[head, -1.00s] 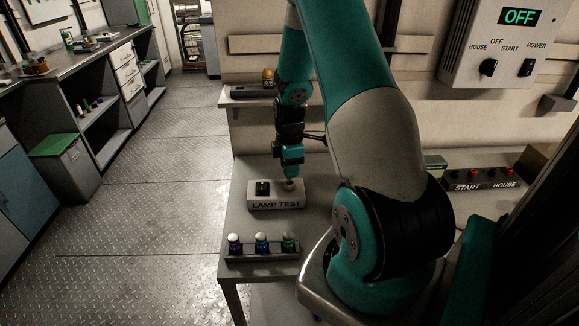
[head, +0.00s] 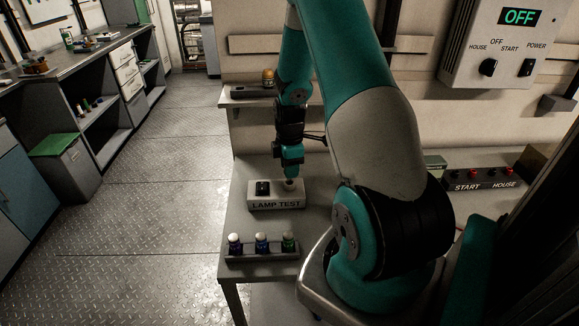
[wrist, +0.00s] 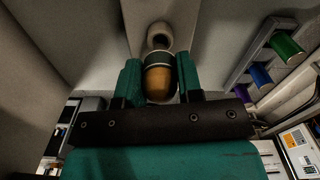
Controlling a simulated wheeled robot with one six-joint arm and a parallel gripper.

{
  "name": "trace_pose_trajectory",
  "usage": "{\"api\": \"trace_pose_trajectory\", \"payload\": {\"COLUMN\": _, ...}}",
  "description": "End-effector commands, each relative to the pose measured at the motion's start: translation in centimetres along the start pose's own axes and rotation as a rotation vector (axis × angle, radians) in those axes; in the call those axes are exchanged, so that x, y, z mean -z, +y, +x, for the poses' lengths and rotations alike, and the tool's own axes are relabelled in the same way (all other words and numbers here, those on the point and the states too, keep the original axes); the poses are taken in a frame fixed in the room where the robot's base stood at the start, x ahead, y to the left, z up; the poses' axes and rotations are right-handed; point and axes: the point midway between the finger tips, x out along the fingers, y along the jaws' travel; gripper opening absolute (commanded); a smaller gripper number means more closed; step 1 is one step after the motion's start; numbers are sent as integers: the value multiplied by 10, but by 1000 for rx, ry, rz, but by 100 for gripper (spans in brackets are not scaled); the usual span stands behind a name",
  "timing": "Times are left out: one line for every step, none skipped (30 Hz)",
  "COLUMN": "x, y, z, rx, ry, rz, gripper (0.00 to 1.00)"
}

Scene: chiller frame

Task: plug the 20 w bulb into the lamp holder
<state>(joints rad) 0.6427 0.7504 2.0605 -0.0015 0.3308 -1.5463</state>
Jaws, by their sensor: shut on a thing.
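My gripper (wrist: 160,82) is shut on a bulb (wrist: 160,85) with an amber dome, a dark band and a pale end, between its green fingers. The bulb's wattage mark cannot be read. The lamp holder (wrist: 158,34) is a grey ring with a dark opening, just past the bulb's pale end in the wrist view. In the head view, my gripper (head: 291,174) is low over the right side of the LAMP TEST box (head: 276,203), at the holder. My gripper and the small scale hide whether bulb and holder touch.
A dark rack (head: 262,254) with several colour-marked bulbs stands on the bench in front of the box. The box has a black switch (head: 262,188). An amber-topped object (head: 268,78) stands on the shelf behind. The wall panel (head: 519,17) reads OFF.

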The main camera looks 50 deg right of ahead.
Motion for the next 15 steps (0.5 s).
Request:
{"api": "trace_pose_trajectory", "payload": {"x": 0, "y": 0, "z": 0, "rx": 0, "ry": 0, "rz": 0, "gripper": 11}}
{"api": "trace_pose_trajectory", "payload": {"x": 0, "y": 0, "z": 0, "rx": 0, "ry": 0, "rz": 0, "gripper": 11}}
{"api": "trace_pose_trajectory", "payload": {"x": 0, "y": 0, "z": 0, "rx": 0, "ry": 0, "rz": 0, "gripper": 11}}
{"api": "trace_pose_trajectory", "payload": {"x": 0, "y": 0, "z": 0, "rx": 0, "ry": 0, "rz": 0, "gripper": 11}}
{"api": "trace_pose_trajectory", "payload": {"x": 0, "y": 0, "z": 0, "rx": 0, "ry": 0, "rz": 0, "gripper": 11}}
{"api": "trace_pose_trajectory", "payload": {"x": 0, "y": 0, "z": 0, "rx": 0, "ry": 0, "rz": 0, "gripper": 11}}
{"api": "trace_pose_trajectory", "payload": {"x": 0, "y": 0, "z": 0, "rx": 0, "ry": 0, "rz": 0, "gripper": 11}}
{"api": "trace_pose_trajectory", "payload": {"x": 0, "y": 0, "z": 0, "rx": 0, "ry": 0, "rz": 0, "gripper": 11}}
{"api": "trace_pose_trajectory", "payload": {"x": 0, "y": 0, "z": 1, "rx": 0, "ry": 0, "rz": 0, "gripper": 11}}
{"api": "trace_pose_trajectory", "payload": {"x": 0, "y": 0, "z": 1, "rx": 0, "ry": 0, "rz": 0, "gripper": 11}}
{"api": "trace_pose_trajectory", "payload": {"x": 0, "y": 0, "z": 2, "rx": 0, "ry": 0, "rz": 0, "gripper": 11}}
{"api": "trace_pose_trajectory", "payload": {"x": 0, "y": 0, "z": 3, "rx": 0, "ry": 0, "rz": 0, "gripper": 11}}
{"api": "trace_pose_trajectory", "payload": {"x": 0, "y": 0, "z": 4, "rx": 0, "ry": 0, "rz": 0, "gripper": 11}}
{"api": "trace_pose_trajectory", "payload": {"x": 0, "y": 0, "z": 5, "rx": 0, "ry": 0, "rz": 0, "gripper": 11}}
{"api": "trace_pose_trajectory", "payload": {"x": 0, "y": 0, "z": 6, "rx": 0, "ry": 0, "rz": 0, "gripper": 11}}
